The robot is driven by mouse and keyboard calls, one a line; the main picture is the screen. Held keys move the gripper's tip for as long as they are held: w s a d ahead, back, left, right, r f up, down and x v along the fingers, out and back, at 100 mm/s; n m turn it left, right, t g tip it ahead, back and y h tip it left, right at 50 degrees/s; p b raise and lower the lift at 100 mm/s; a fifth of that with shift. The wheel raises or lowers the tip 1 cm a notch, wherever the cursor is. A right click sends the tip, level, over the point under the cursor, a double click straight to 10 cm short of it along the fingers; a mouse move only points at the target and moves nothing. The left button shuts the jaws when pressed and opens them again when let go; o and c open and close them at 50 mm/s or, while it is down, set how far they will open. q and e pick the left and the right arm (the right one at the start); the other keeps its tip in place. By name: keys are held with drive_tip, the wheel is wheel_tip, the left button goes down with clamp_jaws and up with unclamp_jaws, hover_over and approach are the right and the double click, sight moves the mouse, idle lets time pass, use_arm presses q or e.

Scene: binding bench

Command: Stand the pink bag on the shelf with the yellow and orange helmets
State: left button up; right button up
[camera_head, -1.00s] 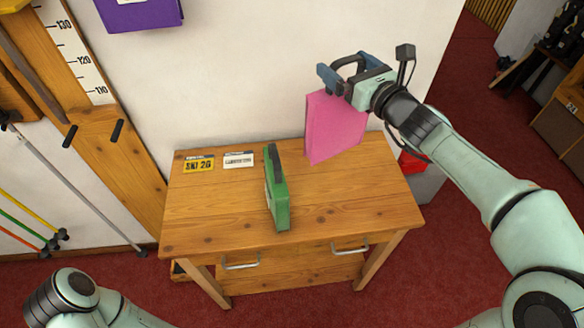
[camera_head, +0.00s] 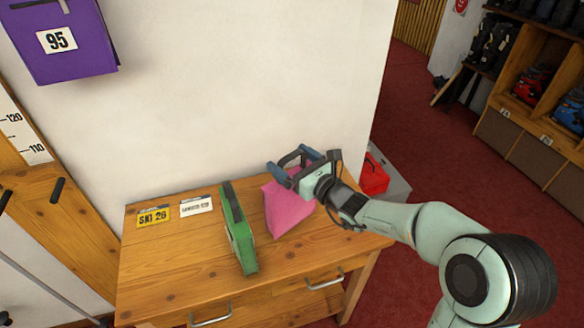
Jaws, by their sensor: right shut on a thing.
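The pink bag (camera_head: 288,208) is upright at the right part of the wooden bench, its top in my right gripper (camera_head: 297,170). The right gripper is shut on the bag's top edge. Whether the bag's bottom touches the bench top, I cannot tell. My left gripper is not in view. The yellow and orange helmets are not in view. A shelf unit (camera_head: 505,118) with compartments of dark, red and blue gear stands at the far right; whether it is the task's shelf I cannot tell.
A green case (camera_head: 239,228) stands on the bench (camera_head: 175,262), left of the bag. Yellow (camera_head: 153,216) and white (camera_head: 196,206) cards lie at the back left. A red box (camera_head: 373,178) is behind the bench. Red floor at right is open.

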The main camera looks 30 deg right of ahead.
drive_tip(key=shift+f, duration=0.8)
drive_tip(key=shift+f, duration=0.2)
drive_tip(key=o, duration=1.6)
